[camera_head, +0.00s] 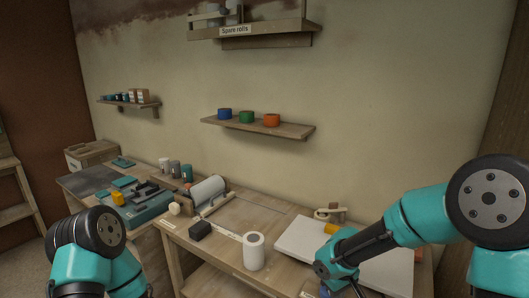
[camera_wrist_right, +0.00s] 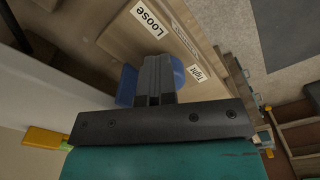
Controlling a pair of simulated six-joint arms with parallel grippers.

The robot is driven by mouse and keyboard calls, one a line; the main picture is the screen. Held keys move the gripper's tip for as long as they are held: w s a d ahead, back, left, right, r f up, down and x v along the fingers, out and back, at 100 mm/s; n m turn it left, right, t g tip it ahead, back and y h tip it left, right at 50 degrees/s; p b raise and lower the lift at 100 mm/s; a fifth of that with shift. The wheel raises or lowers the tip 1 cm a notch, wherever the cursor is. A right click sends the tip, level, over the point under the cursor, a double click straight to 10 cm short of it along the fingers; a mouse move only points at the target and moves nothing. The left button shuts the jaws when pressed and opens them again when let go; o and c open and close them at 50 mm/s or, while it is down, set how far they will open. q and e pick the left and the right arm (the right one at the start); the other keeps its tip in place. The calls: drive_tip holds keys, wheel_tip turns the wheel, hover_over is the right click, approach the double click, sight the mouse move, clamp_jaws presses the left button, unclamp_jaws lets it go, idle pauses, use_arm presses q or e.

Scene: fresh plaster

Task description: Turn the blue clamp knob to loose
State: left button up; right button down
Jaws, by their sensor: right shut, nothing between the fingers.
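The blue clamp knob (camera_wrist_right: 127,86) is in the right wrist view, on the wooden table edge; part of it shows on either side of my fingers, which hide its middle. A bit of blue also shows low in the head view (camera_head: 325,291), beneath my right wrist. My right gripper (camera_wrist_right: 157,62) is shut, its fingers together in front of the knob. I cannot tell whether they touch it. A "Loose" label (camera_wrist_right: 149,18) and a "tight" label (camera_wrist_right: 199,74) are on the wood beside the knob. My left arm shows in the head view, but its gripper is out of sight.
A white board (camera_head: 300,238) lies on the table near my right arm. A white roll (camera_head: 254,251) stands upright, with a dark block (camera_head: 200,230) to its left. A wall shelf (camera_head: 258,129) holds blue, green and orange rolls.

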drive_tip(key=shift+s+d+f, duration=0.2)
drive_tip(key=shift+d+f, duration=0.05)
drive_tip(key=shift+f, duration=0.3)
drive_tip(key=shift+s+d, duration=0.1)
drive_tip(key=shift+s, duration=0.2)
drive_tip(key=shift+d, duration=0.1)
drive_tip(key=shift+d+r, duration=0.1)
drive_tip(key=shift+r, duration=0.55)
wheel_tip(320, 180, up, 5)
drive_tip(key=shift+w, duration=0.15)
drive_tip(key=shift+a, duration=0.2)
